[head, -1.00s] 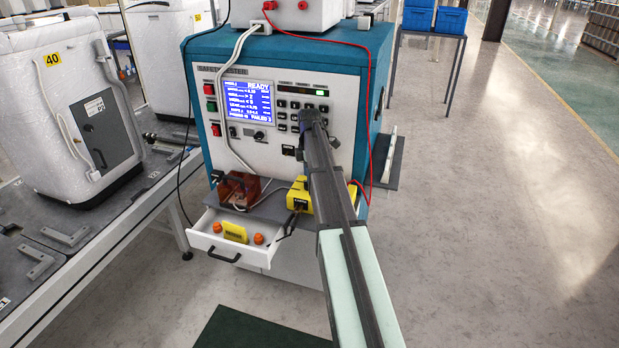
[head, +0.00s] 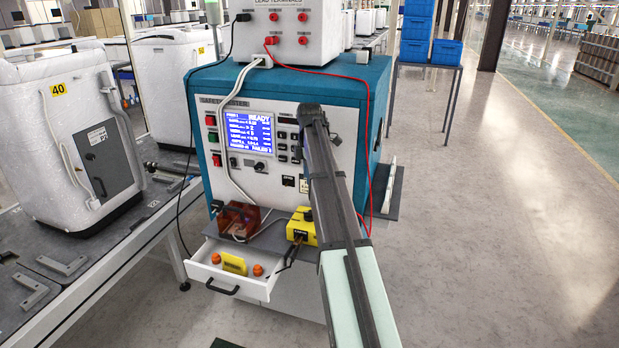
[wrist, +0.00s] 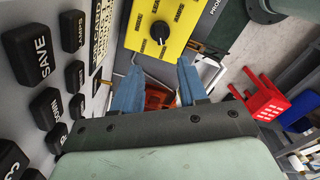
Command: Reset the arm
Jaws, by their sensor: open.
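My gripper (wrist: 159,68) is open in the wrist view, its two blue fingers apart with nothing held between them. In the head view my arm reaches up in front of the teal safety tester (head: 335,80), its far end over the right part of the front panel; the fingers are hidden there. Panel keys such as the SAVE key (wrist: 33,52) show close on the left of the wrist view. The tester's blue screen (head: 250,135) is lit and reads READY. My arm covers part of the panel's right side.
A yellow box (head: 302,226) with a black knob (wrist: 160,31) and a reddish box (head: 240,219) sit on the ledge below the panel. An open white drawer (head: 208,268) juts out under them. Floor at right is clear.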

